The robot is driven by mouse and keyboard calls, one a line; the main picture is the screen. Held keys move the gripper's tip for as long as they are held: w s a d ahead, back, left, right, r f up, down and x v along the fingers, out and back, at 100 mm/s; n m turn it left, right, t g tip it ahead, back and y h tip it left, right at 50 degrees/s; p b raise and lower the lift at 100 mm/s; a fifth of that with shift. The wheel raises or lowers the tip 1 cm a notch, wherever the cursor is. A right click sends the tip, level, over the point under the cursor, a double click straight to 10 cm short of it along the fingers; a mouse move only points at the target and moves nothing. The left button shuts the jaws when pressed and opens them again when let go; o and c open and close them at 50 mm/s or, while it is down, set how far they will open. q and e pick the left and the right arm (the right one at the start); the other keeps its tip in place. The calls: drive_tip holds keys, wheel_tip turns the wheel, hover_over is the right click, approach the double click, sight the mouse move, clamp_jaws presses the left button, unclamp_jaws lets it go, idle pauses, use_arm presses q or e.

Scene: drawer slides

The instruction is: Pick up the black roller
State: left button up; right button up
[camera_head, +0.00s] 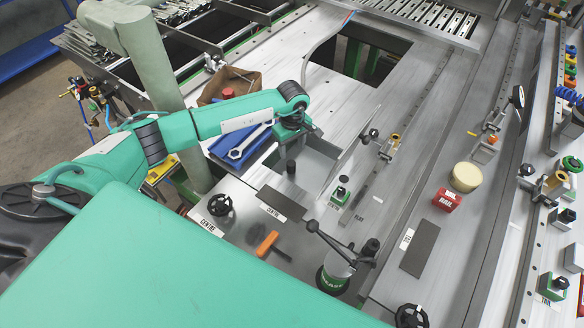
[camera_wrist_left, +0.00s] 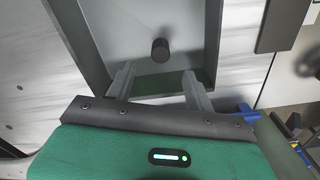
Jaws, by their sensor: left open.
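The black roller (camera_head: 291,167) is a small dark cylinder in a grey recessed tray, just below my left gripper (camera_head: 297,124) in the head view. In the left wrist view the roller (camera_wrist_left: 160,50) stands on the tray floor. My left gripper (camera_wrist_left: 158,77) is open there, its two grey fingers spread apart with nothing between them. The roller lies a little beyond the fingertips, roughly centred on the gap. The fingertips are hard to make out in the head view. My right gripper is not in view.
The tray has raised walls (camera_wrist_left: 80,42) close to the fingers. A blue tray (camera_head: 222,151) with wrenches lies left of the gripper. An orange-handled tool (camera_head: 267,243), a black handwheel (camera_head: 220,204) and a green-based lever clamp (camera_head: 336,272) stand nearer me.

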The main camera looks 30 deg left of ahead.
sight(291, 163)
use_arm(q)
wheel_tip(291, 163, down, 4)
drive_tip(key=shift+w+r+b, duration=0.1)
drive_tip(key=shift+w+b, duration=0.05)
drive_tip(key=shift+b, duration=0.4)
drive_tip(key=shift+f, duration=0.55)
drive_tip(key=f, duration=0.1)
drive_tip(key=f+b, duration=0.1)
drive_tip(key=f, duration=0.2)
drive_tip(key=shift+a+f+b, duration=0.25)
drive_tip(key=shift+f+b, duration=0.1)
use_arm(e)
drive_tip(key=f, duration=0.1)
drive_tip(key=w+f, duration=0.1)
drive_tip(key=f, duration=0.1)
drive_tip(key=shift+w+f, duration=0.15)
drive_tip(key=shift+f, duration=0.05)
use_arm(q)
drive_tip(key=shift+r, duration=0.1)
drive_tip(key=c, duration=1.1)
